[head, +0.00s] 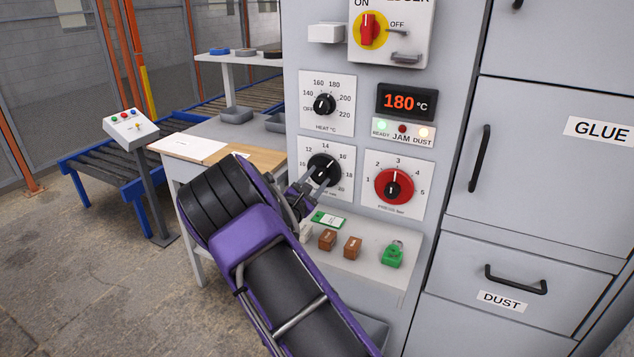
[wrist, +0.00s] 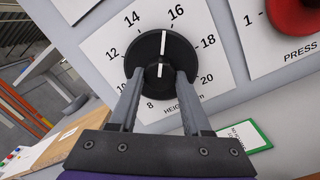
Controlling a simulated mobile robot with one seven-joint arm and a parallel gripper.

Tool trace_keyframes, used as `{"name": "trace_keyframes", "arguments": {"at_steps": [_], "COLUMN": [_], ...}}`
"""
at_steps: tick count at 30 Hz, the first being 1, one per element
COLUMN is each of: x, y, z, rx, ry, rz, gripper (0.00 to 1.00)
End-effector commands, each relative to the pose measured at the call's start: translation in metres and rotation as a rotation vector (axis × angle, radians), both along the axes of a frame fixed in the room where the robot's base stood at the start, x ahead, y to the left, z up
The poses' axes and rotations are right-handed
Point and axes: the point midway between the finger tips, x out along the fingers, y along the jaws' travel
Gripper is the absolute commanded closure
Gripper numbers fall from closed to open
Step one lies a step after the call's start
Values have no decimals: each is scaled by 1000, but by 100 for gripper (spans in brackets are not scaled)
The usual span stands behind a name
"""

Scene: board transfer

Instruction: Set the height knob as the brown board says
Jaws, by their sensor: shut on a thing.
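The height knob (wrist: 147,47) is a round black knob with a white pointer line, on a white plate marked 8 to 20. In the head view the knob (head: 327,161) is partly behind my fingers. My gripper (wrist: 161,76) is shut on the knob, one finger on each side; it also shows in the head view (head: 316,178).
The heat knob (head: 325,104) is above and the red press knob (head: 394,187) is right. The display (head: 407,102) reads 180 °C. Below are a green-edged card (head: 329,219), brown blocks (head: 352,248) and a green padlock-like thing (head: 392,255). A roller conveyor (head: 110,165) stands left.

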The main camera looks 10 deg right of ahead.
Motion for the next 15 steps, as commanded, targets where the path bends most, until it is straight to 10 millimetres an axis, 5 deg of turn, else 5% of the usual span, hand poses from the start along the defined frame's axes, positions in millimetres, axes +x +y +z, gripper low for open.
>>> {"name": "trace_keyframes", "arguments": {"at_steps": [15], "x": [0], "y": [1], "z": [-1], "rx": [130], "ry": [-90], "rz": [0], "gripper": [100]}}
